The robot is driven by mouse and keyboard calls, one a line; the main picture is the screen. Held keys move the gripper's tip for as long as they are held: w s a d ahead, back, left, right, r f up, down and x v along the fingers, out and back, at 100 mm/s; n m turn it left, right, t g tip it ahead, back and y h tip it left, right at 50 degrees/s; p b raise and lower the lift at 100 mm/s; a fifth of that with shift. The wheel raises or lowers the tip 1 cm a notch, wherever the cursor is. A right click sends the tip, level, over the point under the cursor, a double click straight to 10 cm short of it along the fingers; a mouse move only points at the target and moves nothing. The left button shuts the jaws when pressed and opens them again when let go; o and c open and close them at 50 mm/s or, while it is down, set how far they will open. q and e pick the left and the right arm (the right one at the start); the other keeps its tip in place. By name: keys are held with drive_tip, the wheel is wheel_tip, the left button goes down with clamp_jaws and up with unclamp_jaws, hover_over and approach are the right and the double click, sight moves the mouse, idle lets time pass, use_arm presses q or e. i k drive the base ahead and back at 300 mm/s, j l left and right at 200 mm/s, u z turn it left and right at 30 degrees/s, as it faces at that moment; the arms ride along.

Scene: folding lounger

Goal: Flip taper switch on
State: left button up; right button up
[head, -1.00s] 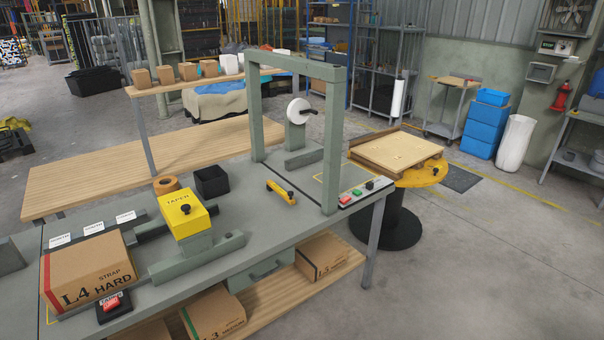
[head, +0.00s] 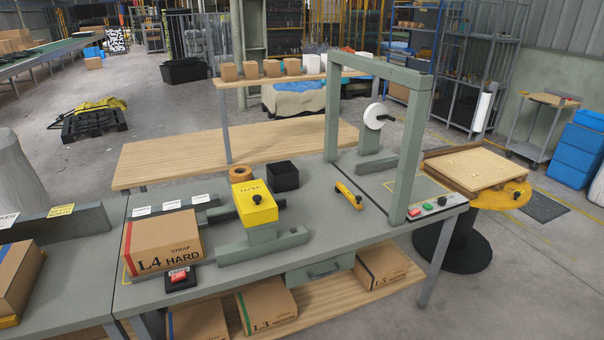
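The taper (head: 255,203) is a yellow-topped unit with a black knob on a grey-green stand on the workbench. A small black switch box with a red rocker (head: 179,276) sits at the bench's front edge, just in front of the L4 carton; I take it for the taper switch. Its label is too small to read surely, and I cannot tell whether it is on or off. The cardboard carton (head: 163,247) marked "L4 STRAP HARD" stands left of the taper. Neither of my grippers shows in the head view.
A grey-green frame (head: 333,120) stands at the bench's right, with a button panel (head: 431,209) by its foot. A black bin (head: 283,176) and a tape roll (head: 240,174) are behind the taper. Another carton (head: 18,275) lies on the left table. Bench around the yellow-handled tool (head: 349,193) is clear.

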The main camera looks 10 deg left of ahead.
sight(182, 274)
drive_tip(key=u, duration=1.35)
